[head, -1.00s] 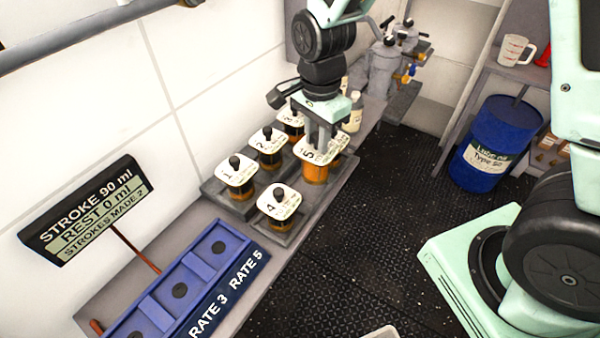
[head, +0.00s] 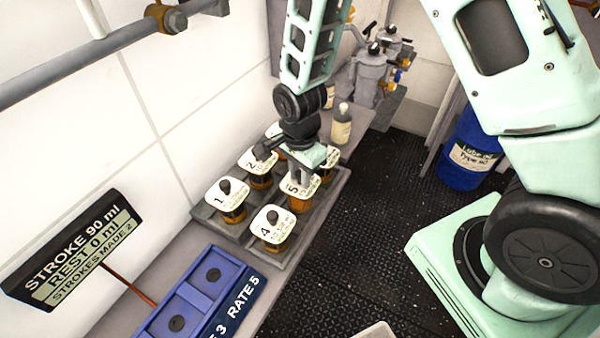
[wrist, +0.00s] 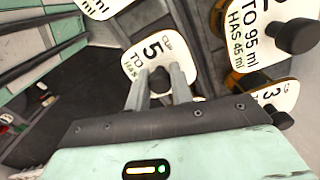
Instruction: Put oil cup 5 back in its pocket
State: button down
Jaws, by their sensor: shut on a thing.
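Oil cup 5 (head: 303,190) is an amber cup with a white lid marked 5. It is at the right side of the grey pocket tray (head: 325,203), behind cup 4. My gripper (head: 300,175) is over it from above, shut on its black lid knob. In the wrist view the lid of cup 5 (wrist: 150,52) lies between and beyond my fingers (wrist: 160,88). The cup looks upright and low at the tray, but its base and pocket are largely hidden, so I cannot tell if it is fully seated.
Cup 4 (head: 272,228), cup 1 (head: 227,203) and cup 2 (head: 258,172) stand close by in the tray; cup 3 (head: 273,130) is mostly hidden behind my wrist. A bottle (head: 341,127) stands behind. A blue RATE rack (head: 205,290) is in front.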

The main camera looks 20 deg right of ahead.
jog(key=shift+f, duration=0.45)
jog(key=c, duration=1.2)
grip_release()
jog(key=shift+c, duration=0.2)
notch_tip(320, 180, up, 11)
jog(key=b, duration=0.2)
jog(key=shift+b, duration=0.35)
jog(key=s+a+r+n, duration=0.3)
jog(key=s+n, duration=0.7)
jog(key=s+a+r+n, duration=0.3)
jog(key=s+r+n, duration=0.1)
jog(key=s+n, duration=0.6)
jog(key=shift+a+r+n+y, duration=0.15)
jog(key=shift+n+y, duration=0.15)
jog(key=shift+n, duration=0.5)
